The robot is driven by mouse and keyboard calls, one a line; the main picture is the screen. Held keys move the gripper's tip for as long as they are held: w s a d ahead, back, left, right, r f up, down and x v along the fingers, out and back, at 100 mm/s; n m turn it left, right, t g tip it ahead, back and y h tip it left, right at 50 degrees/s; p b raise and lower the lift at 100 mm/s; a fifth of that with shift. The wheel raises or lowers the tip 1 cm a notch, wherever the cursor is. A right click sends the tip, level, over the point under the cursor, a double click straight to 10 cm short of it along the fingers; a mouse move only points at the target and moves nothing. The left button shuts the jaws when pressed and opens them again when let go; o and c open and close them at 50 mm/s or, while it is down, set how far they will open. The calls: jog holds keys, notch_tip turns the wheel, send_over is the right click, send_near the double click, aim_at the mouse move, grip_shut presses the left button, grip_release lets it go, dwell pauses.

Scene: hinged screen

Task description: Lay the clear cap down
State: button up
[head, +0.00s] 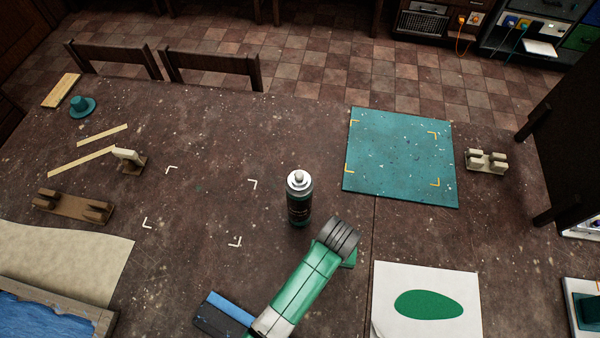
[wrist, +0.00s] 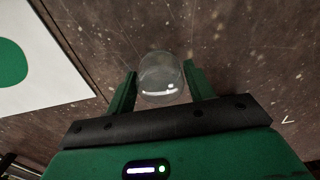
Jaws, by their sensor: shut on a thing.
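The clear cap (wrist: 161,72) is a transparent, rounded piece between the two green fingers of my gripper (wrist: 161,86) in the wrist view. The fingers are shut on its sides. Tabletop shows behind it; I cannot tell how high it is held. In the head view my gripper (head: 349,259) is mostly hidden under my wrist, with a bit of green showing, and the cap cannot be seen. A dark spray can (head: 299,203) with a bare pale nozzle stands upright on the table, just up and left of my wrist.
A teal speckled mat (head: 400,158) with yellow corner marks lies bare at upper right. White corner marks (head: 236,241) frame clear table left of the can. White paper with a green oval (head: 398,318) lies right of my arm. A blue-edged block (head: 226,308) lies left of it.

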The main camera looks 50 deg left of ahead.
jog(key=shift+f+b, duration=0.6)
jog(key=shift+f, duration=0.6)
jog(key=o, duration=1.2)
jog(key=shift+c, duration=0.2)
notch_tip(320, 180, up, 8)
jog(key=shift+f+p, duration=0.1)
jog(key=shift+p, duration=0.5)
